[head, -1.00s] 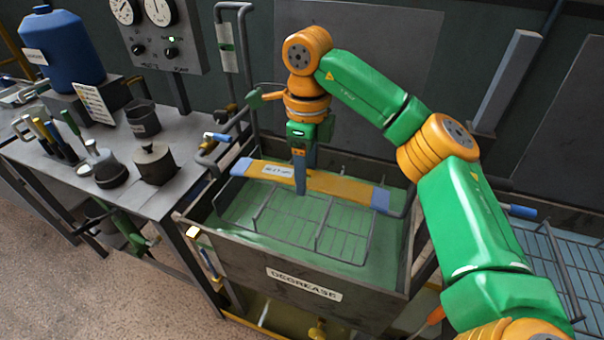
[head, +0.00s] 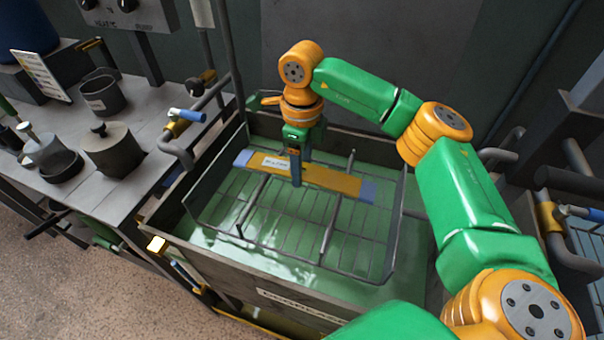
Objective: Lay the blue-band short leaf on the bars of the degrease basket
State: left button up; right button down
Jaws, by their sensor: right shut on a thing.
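The short leaf (head: 325,178) is a flat yellow-orange bar with blue ends and a white label. My right gripper (head: 296,180) is shut on it near its middle, from above. The leaf lies across the rear part of the degrease basket (head: 331,232), a grey wire frame with bars inside the green-filled tank. Whether the leaf touches the bars or hangs just above them, I cannot tell. My left gripper is not in view.
The degrease tank (head: 215,262) has dark metal walls around the basket. A grey bench (head: 130,185) with a lidded pot (head: 108,150) and a cup (head: 101,95) stands at left. A blue-tipped pipe handle (head: 187,115) juts near the tank's left rear corner.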

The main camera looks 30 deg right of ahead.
notch_tip(320, 180, down, 3)
jog(key=shift+f, duration=0.15)
jog(key=shift+f, duration=0.4)
jog(key=shift+c, duration=0.6)
grip_release()
jog(key=shift+s, duration=0.1)
jog(key=shift+a+r, duration=0.1)
